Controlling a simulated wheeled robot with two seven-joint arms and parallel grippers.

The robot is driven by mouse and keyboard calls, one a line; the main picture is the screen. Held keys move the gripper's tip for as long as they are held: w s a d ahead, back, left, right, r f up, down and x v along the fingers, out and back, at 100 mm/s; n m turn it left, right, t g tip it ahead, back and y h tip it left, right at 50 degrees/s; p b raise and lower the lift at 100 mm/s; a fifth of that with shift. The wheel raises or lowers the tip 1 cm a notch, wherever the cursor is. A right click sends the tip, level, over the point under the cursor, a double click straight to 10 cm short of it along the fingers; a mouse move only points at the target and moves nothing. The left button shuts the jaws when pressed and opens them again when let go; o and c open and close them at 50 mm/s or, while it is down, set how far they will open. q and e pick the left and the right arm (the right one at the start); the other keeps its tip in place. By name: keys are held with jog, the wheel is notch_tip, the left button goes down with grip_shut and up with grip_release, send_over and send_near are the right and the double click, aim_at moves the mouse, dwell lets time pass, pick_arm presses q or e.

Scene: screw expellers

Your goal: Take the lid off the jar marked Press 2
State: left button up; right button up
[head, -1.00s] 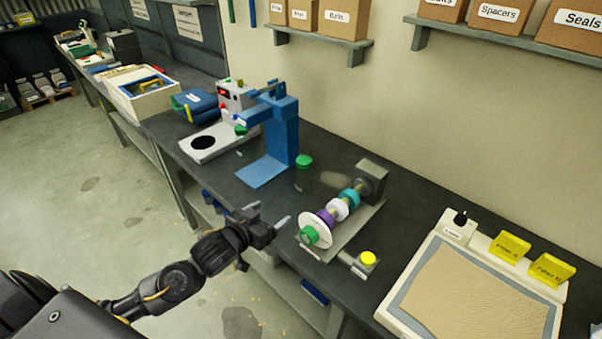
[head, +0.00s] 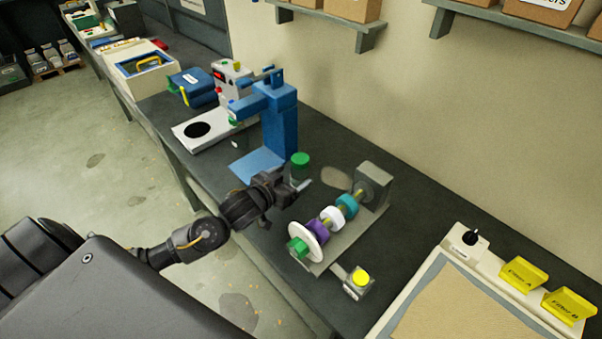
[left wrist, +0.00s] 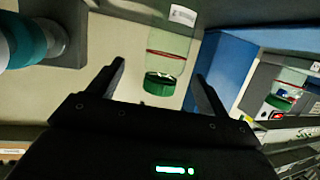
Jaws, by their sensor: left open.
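A clear jar with a green lid (head: 300,159) stands on the dark bench between the blue press and the screw expeller. In the left wrist view the jar (left wrist: 170,48) appears upside down, its green lid (left wrist: 160,84) lowest. It has a red band and a white label (left wrist: 183,15), whose writing I cannot read. My left gripper (head: 297,187) is open and empty, just in front of the jar and apart from it. In the wrist view the fingers lie either side of the lid. Another green-lidded jar (left wrist: 284,96) shows at the right there. My right gripper is out of view.
The blue press (head: 280,125) stands left of and behind the jar. The screw expeller (head: 330,225), with a white disc and coloured rings, lies close to the gripper's right. A yellow button (head: 361,278) and a tray (head: 425,290) are further right.

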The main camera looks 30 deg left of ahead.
aim_at(296, 174)
pick_arm(q)
jog(key=x, duration=0.2)
jog(key=shift+w+f, duration=0.2)
jog(key=shift+w, duration=0.15)
jog(key=shift+w+a+p, duration=0.1)
jog(key=shift+w+p, duration=0.05)
jog(key=shift+p, duration=0.15)
jog(key=x, duration=0.1)
jog(key=p+x, duration=0.1)
jog(key=x, duration=0.2)
jog(key=shift+w+a+f, duration=0.2)
jog(key=shift+w+f, duration=0.05)
jog(key=shift+w, duration=0.1)
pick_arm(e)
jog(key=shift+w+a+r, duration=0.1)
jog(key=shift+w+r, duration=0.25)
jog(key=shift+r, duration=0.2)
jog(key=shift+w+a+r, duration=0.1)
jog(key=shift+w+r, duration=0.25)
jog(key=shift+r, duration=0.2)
pick_arm(q)
jog(key=shift+c, duration=0.5)
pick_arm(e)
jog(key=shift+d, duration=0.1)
pick_arm(q)
jog(key=c, duration=1.1)
jog(key=shift+o, duration=0.2)
jog(key=shift+r, duration=0.1)
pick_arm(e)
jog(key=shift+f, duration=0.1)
